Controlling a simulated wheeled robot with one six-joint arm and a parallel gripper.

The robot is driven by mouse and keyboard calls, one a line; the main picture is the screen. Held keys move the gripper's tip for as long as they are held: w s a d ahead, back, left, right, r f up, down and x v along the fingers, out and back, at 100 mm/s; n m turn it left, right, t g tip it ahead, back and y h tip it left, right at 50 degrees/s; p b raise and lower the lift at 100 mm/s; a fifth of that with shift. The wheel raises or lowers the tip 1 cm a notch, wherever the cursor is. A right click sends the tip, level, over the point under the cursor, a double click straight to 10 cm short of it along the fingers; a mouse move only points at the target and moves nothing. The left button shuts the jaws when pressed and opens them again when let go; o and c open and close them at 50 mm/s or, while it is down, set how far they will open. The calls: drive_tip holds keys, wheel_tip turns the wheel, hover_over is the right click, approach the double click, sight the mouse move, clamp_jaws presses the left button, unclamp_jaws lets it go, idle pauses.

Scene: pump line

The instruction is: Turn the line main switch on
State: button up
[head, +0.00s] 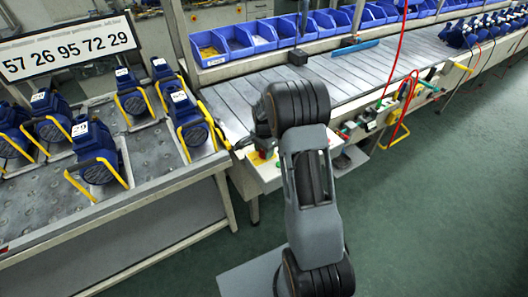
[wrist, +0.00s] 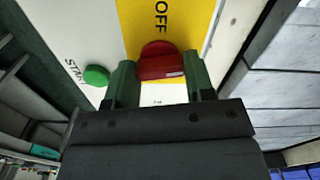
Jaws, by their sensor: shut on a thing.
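The line main switch is a red rotary knob (wrist: 160,67) on a yellow plate (wrist: 137,25) marked OFF, in the wrist view. My gripper (wrist: 158,82) is shut on the knob, with a green finger at each side of its bar. The bar lies roughly level in the wrist view. A partly hidden letter shows on a white patch just below the knob. In the head view my gripper (head: 262,150) is at the control box (head: 260,176) at the conveyor's near end, and my arm hides part of the box.
A green button (wrist: 96,75) marked START sits left of the switch in the wrist view. A table (head: 170,236) with several blue pumps (head: 97,158) stands left of the box. The conveyor (head: 345,78) runs behind, below blue bins (head: 236,40). The floor at right is clear.

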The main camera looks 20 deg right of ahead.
drive_tip(key=shift+m, duration=1.1)
drive_tip(key=o, duration=0.9)
drive_tip(key=shift+r, duration=0.15)
wheel_tip(320, 180, up, 14)
drive_tip(key=shift+f+b, duration=0.2)
drive_tip(key=shift+b, duration=0.15)
